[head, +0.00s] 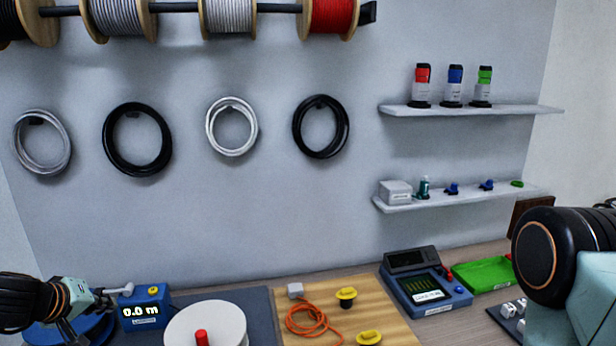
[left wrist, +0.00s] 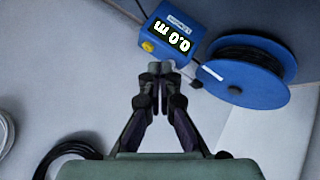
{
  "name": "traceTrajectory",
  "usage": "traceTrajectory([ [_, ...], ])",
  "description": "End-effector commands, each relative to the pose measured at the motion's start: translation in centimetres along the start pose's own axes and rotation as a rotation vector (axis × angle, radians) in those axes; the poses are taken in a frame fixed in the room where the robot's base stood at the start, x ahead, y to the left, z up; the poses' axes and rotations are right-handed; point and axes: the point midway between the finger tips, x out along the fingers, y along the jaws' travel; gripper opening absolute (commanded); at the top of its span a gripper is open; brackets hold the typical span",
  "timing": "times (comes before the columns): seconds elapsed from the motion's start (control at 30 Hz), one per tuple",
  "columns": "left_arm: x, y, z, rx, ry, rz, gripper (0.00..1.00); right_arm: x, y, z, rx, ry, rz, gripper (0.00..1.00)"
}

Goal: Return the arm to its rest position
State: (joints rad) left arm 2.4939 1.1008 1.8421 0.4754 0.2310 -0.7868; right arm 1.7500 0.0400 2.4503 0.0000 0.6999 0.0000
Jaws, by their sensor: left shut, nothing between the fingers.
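My left gripper (head: 103,299) is at the lower left of the head view, beside the blue meter (head: 145,311) that reads 0.0 m. In the left wrist view, my left gripper (left wrist: 160,70) has its dark fingers together with nothing between them. The meter (left wrist: 170,38) shows upside down beyond the fingertips, apart from them as far as I can tell. A blue spool (left wrist: 246,74) of black cable is to its right. My right arm's joint and teal link fill the right edge of the head view; the right gripper is out of view.
A white disc (head: 206,329) with a red knob stands right of the meter. A wooden board (head: 385,318) carries an orange cable (head: 310,325) and yellow parts. A blue tester (head: 425,285) and green tray (head: 484,275) lie right. Shelves (head: 470,110) and cable coils are on the wall.

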Motion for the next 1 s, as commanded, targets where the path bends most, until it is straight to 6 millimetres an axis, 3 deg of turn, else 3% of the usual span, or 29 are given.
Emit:
traceTrajectory([
  [0.1, 0.1, 0.1, 0.1, 0.005, -0.004, -0.004, 0.00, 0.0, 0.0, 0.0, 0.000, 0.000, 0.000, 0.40],
  [0.47, 1.3, -0.3, 8.8, 0.170, -0.135, -0.131, 0.00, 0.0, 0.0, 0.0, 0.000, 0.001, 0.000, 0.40],
  [0.57, 1.3, -0.8, 12.3, 0.231, -0.186, -0.171, 0.00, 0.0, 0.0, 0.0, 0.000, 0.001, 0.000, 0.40],
  [0.77, -0.1, -2.9, 22.6, 0.398, -0.336, -0.258, 0.00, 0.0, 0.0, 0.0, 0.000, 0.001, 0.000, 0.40],
  [0.9, -2.6, -5.0, 30.1, 0.509, -0.456, -0.298, 0.00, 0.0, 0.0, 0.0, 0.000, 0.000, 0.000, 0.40],
  [1.0, -4.7, -6.4, 34.3, 0.567, -0.532, -0.312, 0.00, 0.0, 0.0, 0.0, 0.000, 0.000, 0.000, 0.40],
])
